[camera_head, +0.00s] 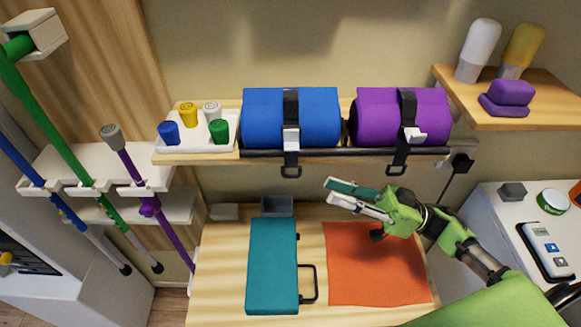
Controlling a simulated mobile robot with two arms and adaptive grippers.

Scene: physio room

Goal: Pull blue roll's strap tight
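The blue roll (262,116) lies on the upper wall shelf with a black strap (291,102) around its middle. A white buckle (291,139) sits low on its front. The strap's tail ends in a black loop (291,171) that hangs below the shelf's front edge. My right gripper (330,191) reaches in from the right, with its fingertips pointing left. It is below and to the right of the loop, apart from it. Its two fingers are parted and nothing shows between them. My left gripper is not in view.
A purple roll (376,119) with a similar strap lies beside the blue one. A dark rail (335,153) runs along the shelf front. A white tray (164,147) holds several coloured pegs. Below are a teal case (272,262) and an orange cloth (372,275). Canes stand left.

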